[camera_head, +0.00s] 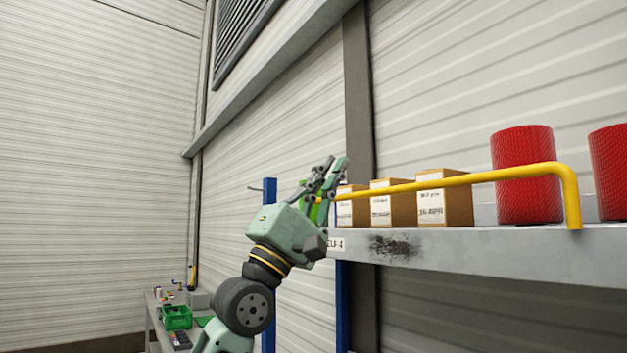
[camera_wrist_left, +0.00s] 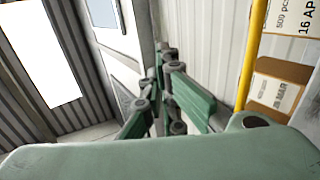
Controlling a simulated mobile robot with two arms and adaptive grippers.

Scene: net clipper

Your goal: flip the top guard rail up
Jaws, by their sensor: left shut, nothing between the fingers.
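The guard rail is a yellow bar (camera_head: 450,182) along the front of the top shelf in the head view. It runs level above the shelf edge and bends down at its right end. It also shows in the left wrist view (camera_wrist_left: 252,55), to the right of the fingers. My left gripper (camera_head: 328,180) is at the left end of the rail in the head view, and it hides that end. Its fingers (camera_wrist_left: 163,95) are shut with nothing between them, apart from the rail in the wrist view. Contact with the rail cannot be told. My right gripper is not in view.
Cardboard boxes (camera_head: 445,200) and red net rolls (camera_head: 526,175) stand on the grey shelf (camera_head: 480,250) behind the rail. A blue upright (camera_head: 269,230) stands behind my left arm. A workbench with a green bin (camera_head: 176,317) is at lower left. Free air lies left of the shelf.

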